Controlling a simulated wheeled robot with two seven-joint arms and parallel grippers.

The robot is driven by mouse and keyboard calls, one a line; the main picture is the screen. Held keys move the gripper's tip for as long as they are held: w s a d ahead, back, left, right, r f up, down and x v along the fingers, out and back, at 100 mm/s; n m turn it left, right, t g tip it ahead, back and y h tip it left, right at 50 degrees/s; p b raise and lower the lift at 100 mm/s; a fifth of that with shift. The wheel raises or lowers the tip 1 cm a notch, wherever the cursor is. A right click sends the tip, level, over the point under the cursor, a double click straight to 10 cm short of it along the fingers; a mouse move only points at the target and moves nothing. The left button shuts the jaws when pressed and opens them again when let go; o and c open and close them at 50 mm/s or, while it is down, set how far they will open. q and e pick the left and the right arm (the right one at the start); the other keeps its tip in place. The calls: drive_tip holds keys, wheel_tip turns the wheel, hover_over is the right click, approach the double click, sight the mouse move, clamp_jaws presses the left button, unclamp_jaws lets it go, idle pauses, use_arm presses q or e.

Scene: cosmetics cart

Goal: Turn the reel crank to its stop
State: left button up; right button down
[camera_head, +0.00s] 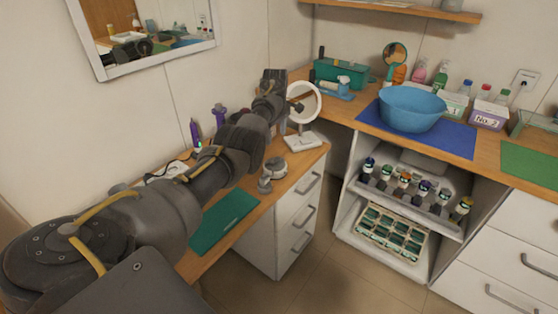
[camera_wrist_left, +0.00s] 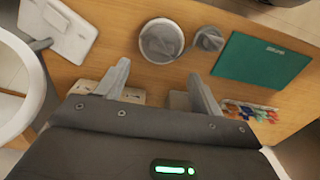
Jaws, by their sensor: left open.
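A round grey-and-white item (camera_head: 275,166) stands on the left desk, with a smaller dark grey piece (camera_head: 265,184) beside it. In the left wrist view they show as a round rimmed body (camera_wrist_left: 160,41) and a small grey part (camera_wrist_left: 208,38). I cannot tell for certain which part is the reel crank. My left gripper (camera_wrist_left: 158,69) is open and empty, its fingers apart on the near side of the round body. In the head view its fingertips are not clear, as my arm hides them. My right gripper is not in view.
A white round mirror (camera_head: 319,103) stands to the right of my left arm. A teal mat (camera_head: 222,222) lies on the desk. Purple bottles (camera_head: 195,134) stand along the wall. A blue bowl (camera_head: 411,108) is on the right counter, above open shelves with several small bottles.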

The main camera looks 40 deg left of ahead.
sight(275, 159)
use_arm(q)
drive_tip(key=f, duration=0.6)
drive_tip(key=f+b, duration=0.1)
drive_tip(key=f, duration=0.2)
drive_tip(key=shift+s+a+f, duration=0.15)
drive_tip(key=shift+s+f, duration=0.1)
drive_tip(key=shift+f, duration=0.55)
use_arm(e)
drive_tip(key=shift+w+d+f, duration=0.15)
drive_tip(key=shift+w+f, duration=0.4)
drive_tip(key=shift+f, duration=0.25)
use_arm(q)
drive_tip(key=shift+c, duration=0.2)
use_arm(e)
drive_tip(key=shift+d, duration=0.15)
use_arm(q)
drive_tip(key=shift+c, duration=1.3)
drive_tip(key=c, duration=0.7)
